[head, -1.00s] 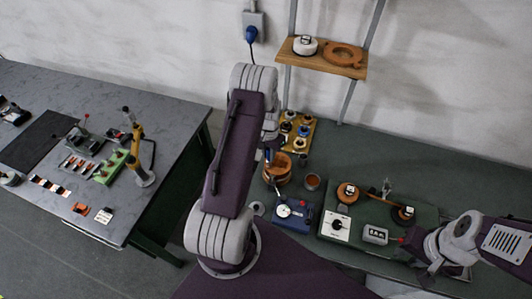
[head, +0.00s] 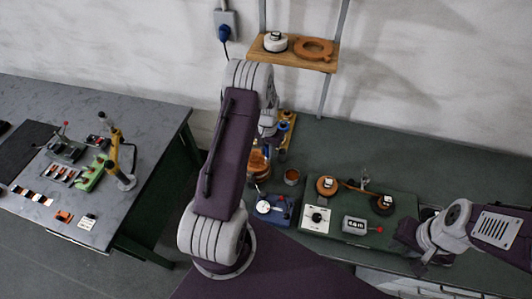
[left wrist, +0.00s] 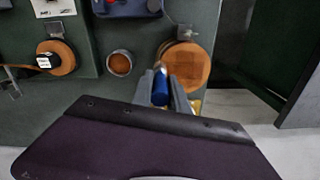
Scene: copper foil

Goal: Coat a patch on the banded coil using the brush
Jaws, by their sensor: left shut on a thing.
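In the left wrist view, my left gripper (left wrist: 161,90) is shut on the brush, whose blue handle (left wrist: 160,86) shows between the fingers. The brush's bristles are hidden. The copper-coloured coil (left wrist: 187,65) lies just beyond the fingers, with a faint square outline on its face. I cannot tell whether the brush touches it. In the head view, the coil (head: 260,166) shows partly beside my left arm, which hides the left gripper. My right gripper (head: 421,252) hangs empty-looking at the right; its fingers are too small and dark to read.
A small cup (head: 292,177) stands beside the coil. A blue dial box (head: 272,208) and a green board (head: 340,238) with two reels are nearby. A wooden shelf (head: 285,59) hangs above. A grey side table (head: 140,107) holds tools at left. The bench's back right is clear.

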